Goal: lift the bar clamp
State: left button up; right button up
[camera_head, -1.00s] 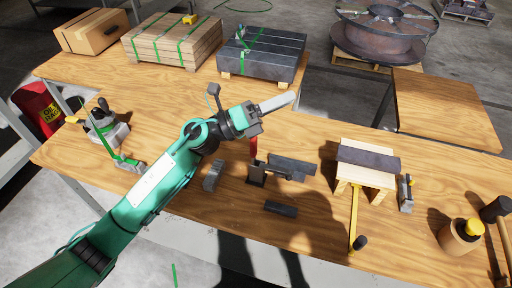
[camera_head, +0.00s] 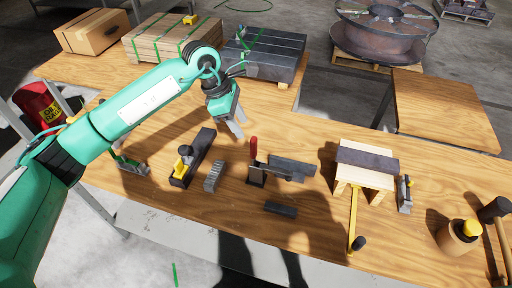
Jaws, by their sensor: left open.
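What looks like the bar clamp (camera_head: 353,222) has a yellow bar and a black handle end. It lies at the front of a small wooden stand (camera_head: 368,175) and sticks out toward the table's front edge. A dark steel plate (camera_head: 367,159) lies across the stand; whether the clamp's far end touches the stand is hard to see. My left gripper (camera_head: 237,129) is open and empty, pointing down above the table, well to the left of the clamp and farther back. My right gripper is not in view.
A red-handled clamp (camera_head: 254,155) beside dark bars stands between my left gripper and the stand. A hand plane (camera_head: 190,160) and a grey block (camera_head: 213,177) lie to the left. A brown pot (camera_head: 459,237) and a hammer (camera_head: 494,210) are at right.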

aim_at(255, 148)
pick_arm(q)
jog(key=p+x, duration=0.3)
jog(key=x, duration=0.7)
jog(key=shift+d+f+p, duration=0.25)
jog(key=shift+f+p, duration=0.05)
jog(key=shift+p, duration=0.1)
jog(key=shift+d+f, duration=0.15)
jog(key=shift+f, duration=0.3)
jog(key=shift+c, duration=0.2)
grip_shut()
